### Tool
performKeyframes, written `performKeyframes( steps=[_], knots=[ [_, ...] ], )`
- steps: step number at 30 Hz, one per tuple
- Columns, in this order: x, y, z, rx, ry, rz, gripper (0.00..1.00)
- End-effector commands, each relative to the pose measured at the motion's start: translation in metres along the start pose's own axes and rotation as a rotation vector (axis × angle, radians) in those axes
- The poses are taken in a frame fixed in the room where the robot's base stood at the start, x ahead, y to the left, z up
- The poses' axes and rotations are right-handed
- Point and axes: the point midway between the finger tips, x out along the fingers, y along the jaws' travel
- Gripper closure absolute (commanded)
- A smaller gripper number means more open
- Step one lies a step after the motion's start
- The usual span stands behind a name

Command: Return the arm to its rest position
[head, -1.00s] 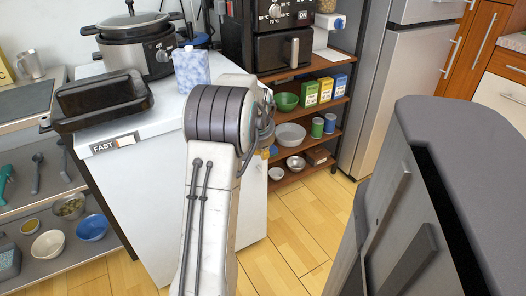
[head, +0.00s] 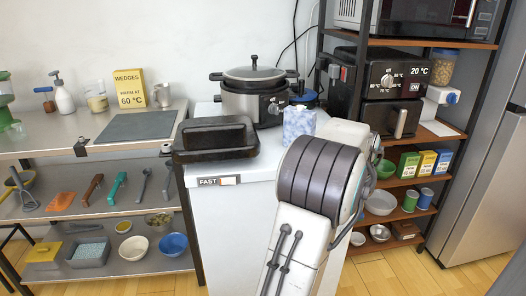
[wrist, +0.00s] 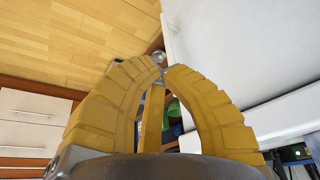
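My arm (head: 318,180) rises from the bottom of the head view, with a white link and a dark ribbed joint. It stands in front of the white cabinet and to the left of the dark shelf rack. My gripper is hidden in the head view. In the wrist view my gripper (wrist: 158,60) shows two yellow ribbed fingers that curve together and meet at the tips. I see nothing held between them.
The shelf rack (head: 445,133) and fridge (head: 480,180) are right.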

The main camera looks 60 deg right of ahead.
Motion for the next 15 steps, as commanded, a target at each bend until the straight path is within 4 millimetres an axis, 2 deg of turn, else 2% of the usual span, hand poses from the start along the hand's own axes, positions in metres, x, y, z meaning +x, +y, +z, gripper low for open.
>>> performKeyframes(
  steps=[7, 10, 13, 15],
  knots=[
    [-0.001, 0.0, 0.0, 0.0, 0.0, 0.0, 1.0],
    [-0.006, -0.006, 0.001, -0.012, 0.0, -0.005, 1.0],
    [-0.021, -0.027, 0.004, -0.051, -0.002, -0.02, 1.0],
    [-0.038, -0.05, 0.009, -0.098, -0.003, -0.039, 1.0]
  ],
)
